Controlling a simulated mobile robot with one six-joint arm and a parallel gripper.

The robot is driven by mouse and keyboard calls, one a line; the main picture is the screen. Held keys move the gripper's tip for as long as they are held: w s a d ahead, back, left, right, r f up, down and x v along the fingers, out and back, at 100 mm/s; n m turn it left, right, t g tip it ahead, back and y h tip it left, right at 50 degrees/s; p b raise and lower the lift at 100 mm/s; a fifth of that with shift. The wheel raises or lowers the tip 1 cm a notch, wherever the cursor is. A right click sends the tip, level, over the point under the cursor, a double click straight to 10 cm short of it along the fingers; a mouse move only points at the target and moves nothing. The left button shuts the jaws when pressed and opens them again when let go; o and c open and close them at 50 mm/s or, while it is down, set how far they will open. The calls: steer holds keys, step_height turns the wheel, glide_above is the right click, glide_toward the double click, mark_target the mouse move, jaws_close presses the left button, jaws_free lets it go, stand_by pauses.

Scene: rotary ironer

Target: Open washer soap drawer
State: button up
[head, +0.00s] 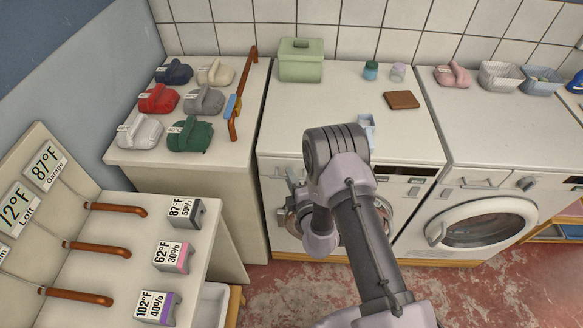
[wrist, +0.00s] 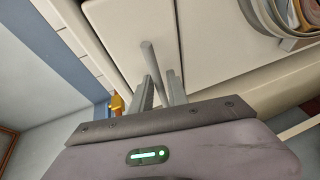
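The washer (head: 410,138) is the middle white machine in the head view, and my arm covers much of its front. My gripper (head: 293,182) is at the upper left of that front, where the soap drawer sits; the drawer is mostly hidden there. I cannot tell whether the drawer is ajar.
A dryer-like machine (head: 490,215) stands to the right. A green box (head: 300,62), a brown block (head: 402,99) and small jars (head: 371,70) stand on the washer top. A shelf with labelled tags (head: 170,256) is at the lower left.

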steer(key=shift+w+a, duration=0.1)
steer(key=shift+w, duration=0.05)
jaws_close()
stand_by(1.4)
